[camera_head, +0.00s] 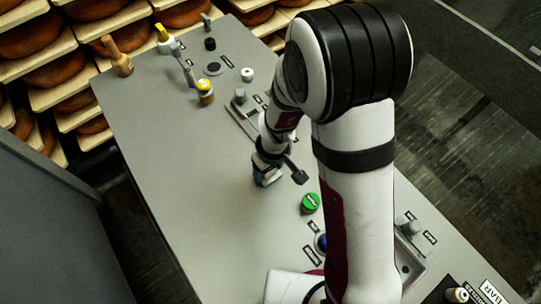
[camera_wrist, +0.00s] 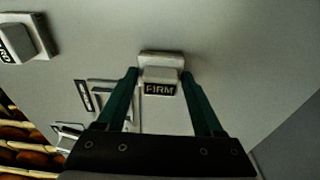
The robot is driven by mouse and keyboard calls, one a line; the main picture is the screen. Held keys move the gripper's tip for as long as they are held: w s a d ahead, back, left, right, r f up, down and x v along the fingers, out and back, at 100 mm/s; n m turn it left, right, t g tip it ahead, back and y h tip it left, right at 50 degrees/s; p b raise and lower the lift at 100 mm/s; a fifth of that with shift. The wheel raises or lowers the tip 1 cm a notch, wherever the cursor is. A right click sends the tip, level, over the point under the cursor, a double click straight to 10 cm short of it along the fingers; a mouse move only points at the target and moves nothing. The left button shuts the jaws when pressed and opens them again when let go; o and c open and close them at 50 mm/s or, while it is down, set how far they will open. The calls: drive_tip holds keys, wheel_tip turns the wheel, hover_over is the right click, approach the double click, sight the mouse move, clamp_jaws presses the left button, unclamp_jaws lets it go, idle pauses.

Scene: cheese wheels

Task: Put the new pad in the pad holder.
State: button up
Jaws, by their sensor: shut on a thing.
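My gripper (camera_wrist: 160,75) has two green fingers, and they are closed around a pale block marked FIRM (camera_wrist: 160,62) in the wrist view. The label faces the camera. In the head view my gripper (camera_head: 267,177) is low over the middle of the grey table, partly hidden by my wrist, and the block cannot be made out clearly there. I cannot tell whether the block touches the table. Neither view lets me say for certain which fixture is the pad holder or which item is the new pad.
A second labelled block (camera_wrist: 18,42) stands at upper left in the wrist view. The head view shows a green round item (camera_head: 310,203), a dark block (camera_head: 300,177), a yellow-topped jar (camera_head: 205,91) and a wooden peg (camera_head: 117,56).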

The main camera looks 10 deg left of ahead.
sight(272, 178)
drive_tip(key=shift+f, duration=0.35)
drive_tip(key=shift+f, duration=0.1)
drive_tip(key=o, duration=1.4)
wheel_tip(272, 178, up, 12)
drive_tip(key=s+d, duration=0.1)
drive_tip(key=s+d+r+m, duration=0.4)
drive_tip(key=d+m, duration=0.1)
drive_tip(key=s+d+r+m, duration=0.2)
drive_tip(key=s+d, duration=0.1)
drive_tip(key=shift+d+r+m+g, duration=0.1)
drive_tip(key=shift+r+m+g, duration=0.1)
drive_tip(key=shift+m+g, duration=0.1)
drive_tip(key=s+d+r+m, duration=0.2)
drive_tip(key=s+d+m, duration=0.1)
drive_tip(key=s+m, duration=0.4)
drive_tip(key=shift+s+g+y, duration=0.3)
drive_tip(key=shift+s+y, duration=0.1)
drive_tip(key=shift+s, duration=0.5)
